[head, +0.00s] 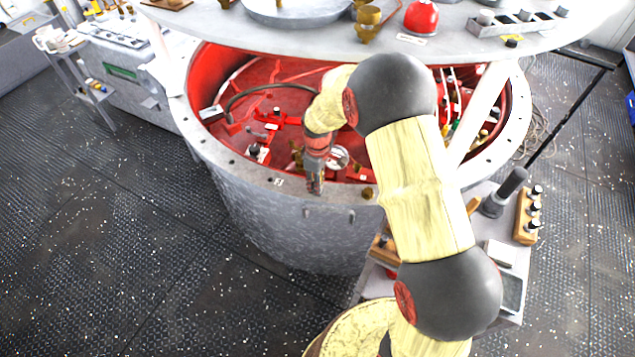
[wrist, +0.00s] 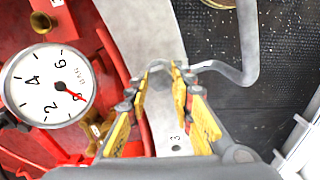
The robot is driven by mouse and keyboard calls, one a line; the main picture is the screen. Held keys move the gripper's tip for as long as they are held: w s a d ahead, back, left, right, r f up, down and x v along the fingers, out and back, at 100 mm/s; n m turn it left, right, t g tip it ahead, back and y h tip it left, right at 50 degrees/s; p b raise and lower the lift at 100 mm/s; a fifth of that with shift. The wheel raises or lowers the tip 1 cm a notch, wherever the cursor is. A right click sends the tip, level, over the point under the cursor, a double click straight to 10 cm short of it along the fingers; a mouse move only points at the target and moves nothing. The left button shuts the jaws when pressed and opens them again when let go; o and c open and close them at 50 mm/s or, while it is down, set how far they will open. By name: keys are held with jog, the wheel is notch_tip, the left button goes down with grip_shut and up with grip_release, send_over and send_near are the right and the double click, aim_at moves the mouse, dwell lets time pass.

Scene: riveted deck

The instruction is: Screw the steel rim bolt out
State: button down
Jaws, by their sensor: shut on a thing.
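My gripper (head: 316,190) is over the grey rim (wrist: 158,25) of the large round vessel, on its near side, pointing down. In the wrist view its yellow-padded fingers (wrist: 165,72) come together at the tips on a small grey steel piece, apparently the steel rim bolt (wrist: 159,64). The fingers hide most of the bolt, and I cannot tell how far it stands out of the rim. The numeral 3 shows on the rim close to the fingers in the wrist view.
A white pressure gauge (wrist: 48,85) sits inside the red vessel, close to the fingers. A bent grey rod (wrist: 245,55) runs along the outer side. A grey round table (head: 450,42) overhangs the vessel's far side. A tool cart (head: 505,225) stands at right.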

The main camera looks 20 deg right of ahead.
jog(key=shift+f+n, duration=0.1)
jog(key=shift+n, duration=0.2)
jog(key=c, duration=1.6)
grip_release()
jog(key=shift+o, duration=0.3)
notch_tip(320, 180, up, 8)
jog(key=shift+f, duration=0.25)
